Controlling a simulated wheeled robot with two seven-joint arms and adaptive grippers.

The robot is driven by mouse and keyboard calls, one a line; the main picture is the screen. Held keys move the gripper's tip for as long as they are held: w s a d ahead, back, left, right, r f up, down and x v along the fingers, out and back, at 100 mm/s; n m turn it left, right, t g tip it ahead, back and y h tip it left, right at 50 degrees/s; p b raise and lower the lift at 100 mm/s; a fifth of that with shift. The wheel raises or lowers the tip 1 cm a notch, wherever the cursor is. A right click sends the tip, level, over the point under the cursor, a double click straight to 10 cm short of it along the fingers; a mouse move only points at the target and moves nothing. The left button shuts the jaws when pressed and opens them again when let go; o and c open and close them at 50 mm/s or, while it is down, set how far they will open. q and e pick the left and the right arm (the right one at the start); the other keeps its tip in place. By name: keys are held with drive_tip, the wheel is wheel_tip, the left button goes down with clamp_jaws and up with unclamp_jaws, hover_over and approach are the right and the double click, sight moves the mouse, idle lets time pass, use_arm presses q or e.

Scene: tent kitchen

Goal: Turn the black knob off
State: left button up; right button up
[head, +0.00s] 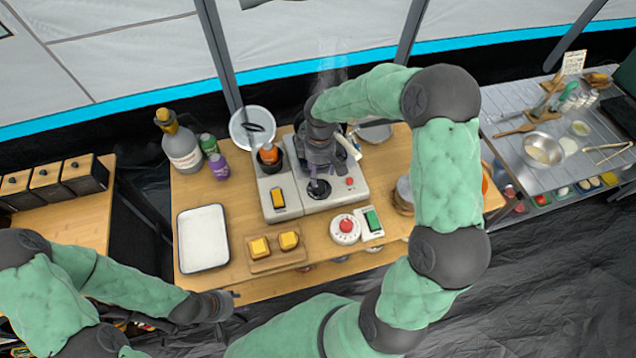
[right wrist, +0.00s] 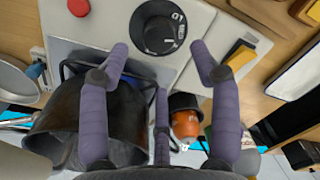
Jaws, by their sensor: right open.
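The black knob (head: 318,190) is a round dial on the front of the light grey stove unit (head: 345,196). In the right wrist view the knob (right wrist: 158,27) shows a raised grip bar and white markings on its right side. My right gripper (head: 319,172) is above the stove, just behind the knob.
A dark pot (right wrist: 85,125) sits on the stove close to my right fingers, with steam rising behind the arm. A yellow switch (head: 278,199), a red button (head: 346,226) and a green switch (head: 373,221) are nearby. A white tray (head: 203,238) and bottles (head: 181,150) are left.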

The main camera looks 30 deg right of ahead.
sight(318, 184)
wheel_tip(318, 184, down, 6)
drive_tip(key=shift+s+a+b, duration=0.1)
drive_tip(key=shift+s+b, duration=0.05)
drive_tip(key=shift+b, duration=0.35)
drive_tip(key=c, duration=1.1)
